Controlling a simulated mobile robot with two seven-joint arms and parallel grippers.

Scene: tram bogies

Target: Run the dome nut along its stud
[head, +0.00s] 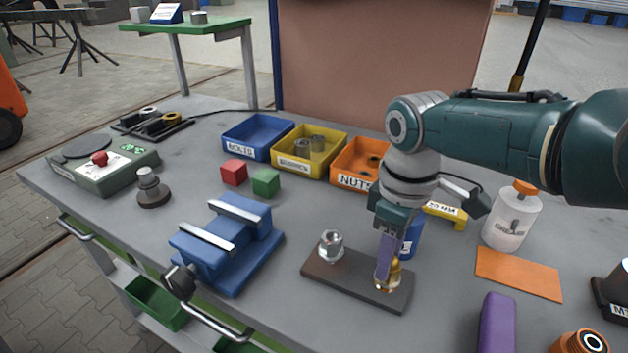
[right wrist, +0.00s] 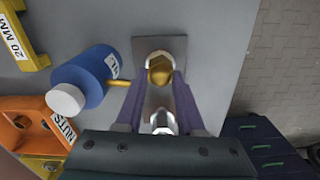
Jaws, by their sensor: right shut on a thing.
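The brass dome nut (head: 394,275) is at the right end of a dark plate (head: 350,280) on the bench. My right gripper (head: 387,272) points down over it, its purple fingers shut on the nut. In the right wrist view the dome nut (right wrist: 160,70) sits between the fingertips of the gripper (right wrist: 161,78). The stud under the nut is hidden, so I cannot tell how far down the nut sits. My left gripper is not in view.
A blue vise (head: 228,245) stands left of the plate. A blue bottle (right wrist: 85,78) is close beside the gripper. The orange nuts bin (head: 352,178) and yellow bin (head: 290,160) stand behind.

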